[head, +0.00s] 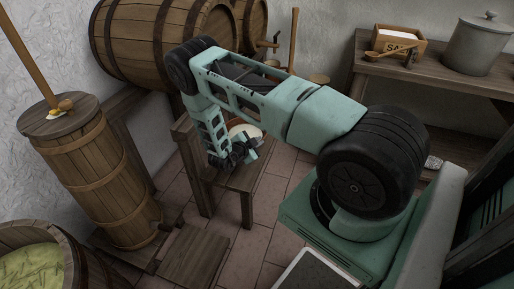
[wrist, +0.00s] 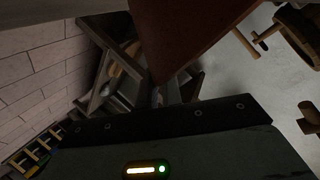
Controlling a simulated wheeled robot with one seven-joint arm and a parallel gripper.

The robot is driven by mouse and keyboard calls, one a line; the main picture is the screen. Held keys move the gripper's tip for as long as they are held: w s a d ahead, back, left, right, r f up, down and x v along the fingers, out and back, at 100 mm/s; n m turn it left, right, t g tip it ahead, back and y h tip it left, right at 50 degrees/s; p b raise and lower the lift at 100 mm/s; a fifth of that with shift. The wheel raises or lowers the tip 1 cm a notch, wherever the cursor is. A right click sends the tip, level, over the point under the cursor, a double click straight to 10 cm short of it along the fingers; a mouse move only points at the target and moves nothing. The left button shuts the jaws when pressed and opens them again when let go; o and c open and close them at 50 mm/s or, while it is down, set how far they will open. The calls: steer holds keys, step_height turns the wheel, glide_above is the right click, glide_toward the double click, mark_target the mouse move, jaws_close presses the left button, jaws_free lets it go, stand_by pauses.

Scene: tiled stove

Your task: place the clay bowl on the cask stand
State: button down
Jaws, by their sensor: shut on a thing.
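The clay bowl (head: 246,129), pale inside with a reddish-brown outside, shows in the head view behind my gripper (head: 241,153), partly hidden by it. My gripper is shut on the bowl, over a low wooden bench (head: 242,180); I cannot tell whether the bowl touches the bench top. In the wrist view the bowl's reddish-brown side (wrist: 185,35) fills the top middle. The cask stand (head: 122,104) is the wooden frame under the large cask (head: 145,40) at the back left; my arm hides part of it.
A tall wooden churn (head: 90,175) with a stick stands at the left. A tub of green stuff (head: 35,270) is at the front left. A wooden table (head: 400,75) with a salt box (head: 398,45) and a lidded pot (head: 476,45) stands at the back right. Tiled floor lies between.

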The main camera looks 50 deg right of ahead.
steer(key=shift+f+b, duration=0.5)
steer(key=shift+f, duration=1.75)
steer(key=shift+f, duration=0.15)
steer(key=c, duration=1.6)
jaws_free()
steer(key=shift+o, duration=0.2)
